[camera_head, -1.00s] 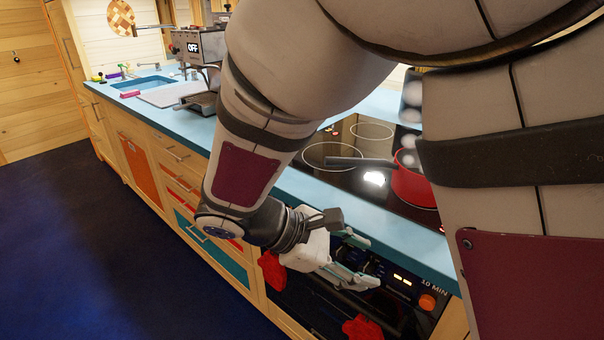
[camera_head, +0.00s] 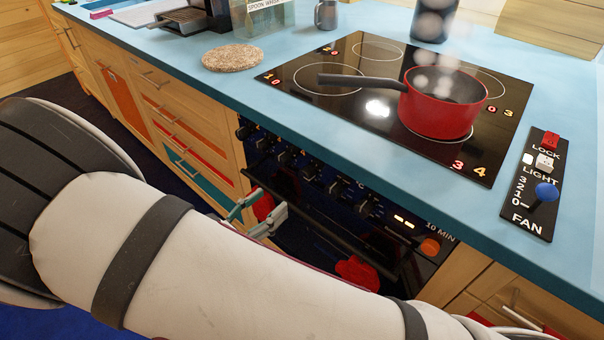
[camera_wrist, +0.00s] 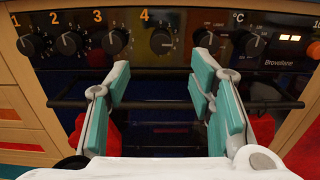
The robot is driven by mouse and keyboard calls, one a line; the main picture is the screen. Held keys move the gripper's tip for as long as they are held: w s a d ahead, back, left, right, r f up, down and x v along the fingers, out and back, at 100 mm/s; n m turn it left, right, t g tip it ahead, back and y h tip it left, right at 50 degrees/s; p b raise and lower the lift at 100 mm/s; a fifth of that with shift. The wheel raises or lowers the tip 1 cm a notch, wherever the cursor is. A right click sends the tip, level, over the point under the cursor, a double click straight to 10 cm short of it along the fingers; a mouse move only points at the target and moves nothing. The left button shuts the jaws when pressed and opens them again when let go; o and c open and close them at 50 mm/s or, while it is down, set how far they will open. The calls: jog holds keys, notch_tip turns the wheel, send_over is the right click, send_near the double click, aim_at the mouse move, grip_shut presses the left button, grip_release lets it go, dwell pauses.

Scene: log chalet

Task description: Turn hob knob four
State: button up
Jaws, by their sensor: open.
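Hob knob four (camera_wrist: 162,41) is a black round knob under the orange 4 on the dark control panel. In the head view it is small in the knob row (camera_head: 310,170). My gripper (camera_wrist: 160,82) is open and empty, its teal fingers spread left and right of knob four's line. The fingertips look lower than the knob and apart from it. In the head view my gripper (camera_head: 258,211) is left of the panel, in front of the oven, partly behind my arm. Knob three (camera_wrist: 115,41) is to the left of knob four.
The oven handle bar (camera_wrist: 150,103) runs below the knobs. Red cloths (camera_head: 357,272) hang at the oven front. A steaming red pan (camera_head: 437,114) stands on the hob (camera_head: 350,100). A fan and light switch panel (camera_head: 535,190) is at right.

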aim_at(303, 176)
jog(key=b+x, duration=0.1)
jog(key=x, duration=1)
jog(key=shift+w+d, duration=0.2)
jog(key=shift+d, duration=0.05)
jog(key=c, duration=1.2)
